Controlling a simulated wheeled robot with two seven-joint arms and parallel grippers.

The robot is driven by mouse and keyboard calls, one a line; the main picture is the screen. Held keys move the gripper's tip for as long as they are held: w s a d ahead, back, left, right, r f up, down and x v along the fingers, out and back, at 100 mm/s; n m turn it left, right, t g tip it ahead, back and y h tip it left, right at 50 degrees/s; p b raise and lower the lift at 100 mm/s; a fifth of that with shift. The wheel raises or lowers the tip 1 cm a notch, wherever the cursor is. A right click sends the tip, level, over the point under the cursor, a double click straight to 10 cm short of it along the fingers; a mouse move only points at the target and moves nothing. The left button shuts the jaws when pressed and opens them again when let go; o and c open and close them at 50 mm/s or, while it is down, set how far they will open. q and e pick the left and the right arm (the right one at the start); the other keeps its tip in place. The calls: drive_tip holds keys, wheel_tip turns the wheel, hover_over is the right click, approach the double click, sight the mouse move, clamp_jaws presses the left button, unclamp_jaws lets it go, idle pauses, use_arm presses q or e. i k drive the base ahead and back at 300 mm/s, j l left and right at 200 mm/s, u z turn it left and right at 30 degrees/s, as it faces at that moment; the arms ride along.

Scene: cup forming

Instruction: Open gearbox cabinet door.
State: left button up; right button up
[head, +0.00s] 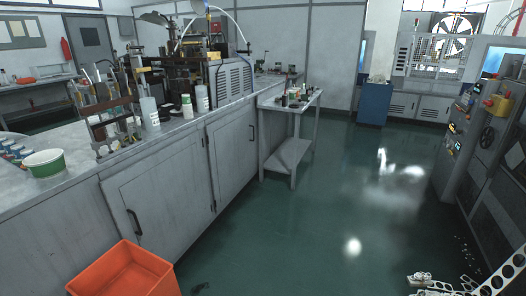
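A grey cabinet runs under the long bench. Its near door (165,195) is shut, with a dark vertical handle (135,223) near its left edge. Its farther door (230,155) is also shut, with a dark handle (252,132) near its right edge. No label shows which door belongs to the gearbox. Pale perforated parts that look like my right arm enter at the bottom right corner. What looks like my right gripper (430,282) is cut off by the lower edge, well away from both doors; its fingers cannot be made out. My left gripper is not in view.
An orange bin (124,272) stands in front of the near door, low at the left. A small grey table (290,103) stands past the farther door. A control console (480,135) is at the right. The green floor (310,235) between is clear.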

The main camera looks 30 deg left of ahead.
sight(159, 203)
drive_tip(key=i+u, duration=0.15)
drive_tip(key=i, duration=0.3)
drive_tip(key=i+l+u, duration=0.2)
drive_tip(key=i, duration=0.25)
drive_tip(key=i+u, duration=0.15)
drive_tip(key=i, duration=0.3)
